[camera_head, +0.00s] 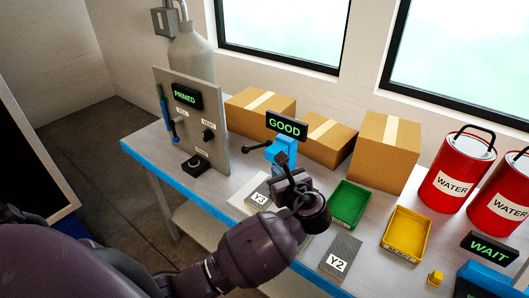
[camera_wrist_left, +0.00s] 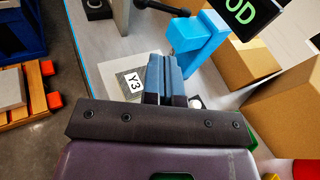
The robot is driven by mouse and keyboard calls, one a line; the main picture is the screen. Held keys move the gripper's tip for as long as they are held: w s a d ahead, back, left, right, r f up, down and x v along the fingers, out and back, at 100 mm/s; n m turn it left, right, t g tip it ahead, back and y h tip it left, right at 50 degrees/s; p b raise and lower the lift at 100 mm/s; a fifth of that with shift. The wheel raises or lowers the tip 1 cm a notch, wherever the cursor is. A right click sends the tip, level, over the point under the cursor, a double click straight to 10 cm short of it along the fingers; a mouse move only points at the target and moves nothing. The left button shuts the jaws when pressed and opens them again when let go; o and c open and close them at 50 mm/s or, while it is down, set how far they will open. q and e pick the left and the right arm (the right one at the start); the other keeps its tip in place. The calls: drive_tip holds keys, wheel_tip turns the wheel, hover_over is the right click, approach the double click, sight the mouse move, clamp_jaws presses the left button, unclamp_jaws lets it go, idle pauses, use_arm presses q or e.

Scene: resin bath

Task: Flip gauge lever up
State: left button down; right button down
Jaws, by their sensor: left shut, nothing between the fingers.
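The gauge is a blue stand (camera_head: 284,146) under a black display reading GOOD (camera_head: 287,126). Its black lever (camera_head: 256,147) sticks out to the left, close to level, with a round knob at its end. In the left wrist view the lever (camera_wrist_left: 165,8) is at the top edge, beyond the fingertips, with the blue stand (camera_wrist_left: 203,40) to the right. My left gripper (camera_head: 281,161) is in front of the gauge and hides its lower part. In the wrist view its fingers (camera_wrist_left: 167,62) are closed together, empty and apart from the lever. My right gripper is not seen.
A grey plate marked Y3 (camera_head: 258,198) lies beside my gripper. A panel reading PRIMED (camera_head: 187,97) stands left of the gauge. Cardboard boxes (camera_head: 385,150) are behind. A green tray (camera_head: 349,204), yellow tray (camera_head: 407,235) and Y2 block (camera_head: 341,257) are to the right.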

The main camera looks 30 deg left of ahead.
sight(256, 147)
use_arm(q)
drive_tip(key=shift+s+a+m, duration=0.1)
drive_tip(key=shift+m, duration=0.3)
drive_tip(key=p+x, duration=0.1)
drive_tip(key=x, duration=1.3)
idle(0.4)
